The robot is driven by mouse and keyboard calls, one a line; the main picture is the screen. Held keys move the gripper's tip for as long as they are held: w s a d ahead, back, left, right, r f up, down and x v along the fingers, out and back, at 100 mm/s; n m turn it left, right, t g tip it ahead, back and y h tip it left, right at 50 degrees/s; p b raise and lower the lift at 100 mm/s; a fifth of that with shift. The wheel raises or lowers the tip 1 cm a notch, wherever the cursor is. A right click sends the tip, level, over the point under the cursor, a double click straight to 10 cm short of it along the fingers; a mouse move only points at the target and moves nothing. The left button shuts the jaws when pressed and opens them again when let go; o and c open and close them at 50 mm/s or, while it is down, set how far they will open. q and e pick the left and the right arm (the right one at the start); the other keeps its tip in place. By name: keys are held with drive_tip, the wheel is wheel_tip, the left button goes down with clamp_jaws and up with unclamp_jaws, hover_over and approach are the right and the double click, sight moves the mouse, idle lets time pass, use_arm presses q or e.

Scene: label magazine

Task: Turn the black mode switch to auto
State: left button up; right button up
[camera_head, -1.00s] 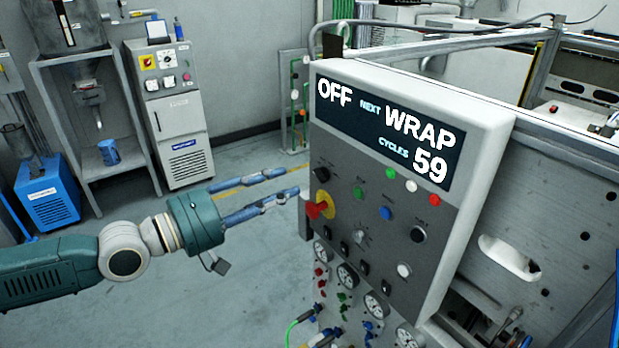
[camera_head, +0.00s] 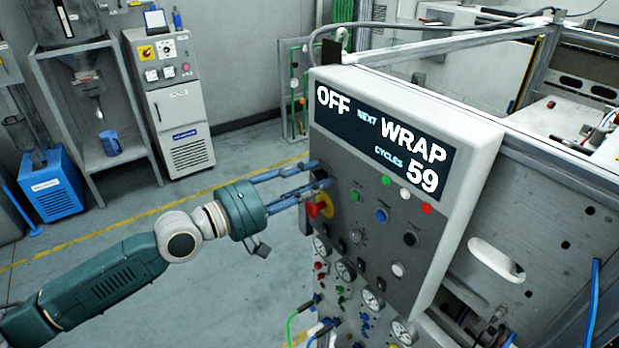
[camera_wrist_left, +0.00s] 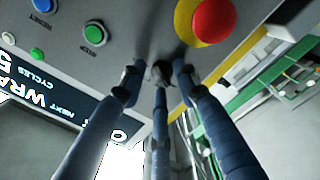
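The grey control panel (camera_head: 370,260) has a display (camera_head: 380,140) reading OFF, NEXT WRAP, CYCLES 59. My left gripper (camera_head: 318,174) is at the panel's upper left, its fingers spread apart. In the left wrist view a black knob, the mode switch (camera_wrist_left: 162,73), sits between the fingertips, which look open around it with gaps at the sides. In the head view the fingers hide this knob. Its pointer direction cannot be made out. A second black knob (camera_head: 410,239) is at the panel's right. My right gripper is not in view.
A red mushroom button (camera_head: 315,209) on a yellow base sits just below the fingers, also close by in the wrist view (camera_wrist_left: 213,20). Green (camera_head: 355,195) and blue (camera_head: 381,215) buttons lie to the right. Gauges and hoses are below. Floor left of the panel is clear.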

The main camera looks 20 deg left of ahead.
use_arm(q)
clamp_jaws()
